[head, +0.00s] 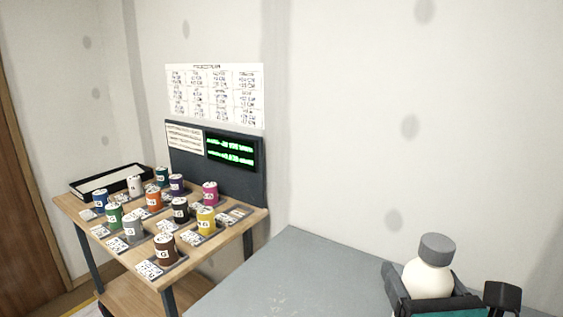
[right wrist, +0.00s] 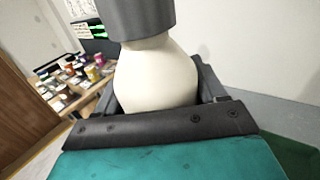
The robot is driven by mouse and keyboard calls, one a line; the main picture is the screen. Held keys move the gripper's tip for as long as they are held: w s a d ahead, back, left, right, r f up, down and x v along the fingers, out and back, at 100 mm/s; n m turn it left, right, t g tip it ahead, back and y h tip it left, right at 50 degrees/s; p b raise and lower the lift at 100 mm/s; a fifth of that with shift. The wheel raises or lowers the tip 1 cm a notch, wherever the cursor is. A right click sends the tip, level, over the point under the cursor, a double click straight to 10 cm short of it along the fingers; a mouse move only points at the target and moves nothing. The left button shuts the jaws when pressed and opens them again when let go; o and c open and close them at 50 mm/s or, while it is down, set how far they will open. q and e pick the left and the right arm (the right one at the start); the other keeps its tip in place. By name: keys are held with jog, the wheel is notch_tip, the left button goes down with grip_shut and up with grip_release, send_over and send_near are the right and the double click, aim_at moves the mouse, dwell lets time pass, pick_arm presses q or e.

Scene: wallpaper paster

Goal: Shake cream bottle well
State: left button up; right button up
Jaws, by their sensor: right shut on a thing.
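The cream bottle (head: 428,277) has a cream-white body and a grey cap. It stands roughly upright at the lower right of the head view. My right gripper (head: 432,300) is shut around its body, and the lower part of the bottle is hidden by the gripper. In the right wrist view the bottle (right wrist: 155,82) fills the middle, with the cap cut off by the top edge and the right gripper (right wrist: 158,110) around its body. My left gripper is not in view.
A grey tabletop (head: 290,275) lies left of the bottle. A wooden table (head: 215,262) at the left holds several coloured labelled cans and a black tray (head: 110,182). A dark panel with a green display (head: 230,151) stands behind. A pale wall is at the back.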

jog(key=shift+s+f, duration=0.1)
jog(key=shift+f, duration=4.7)
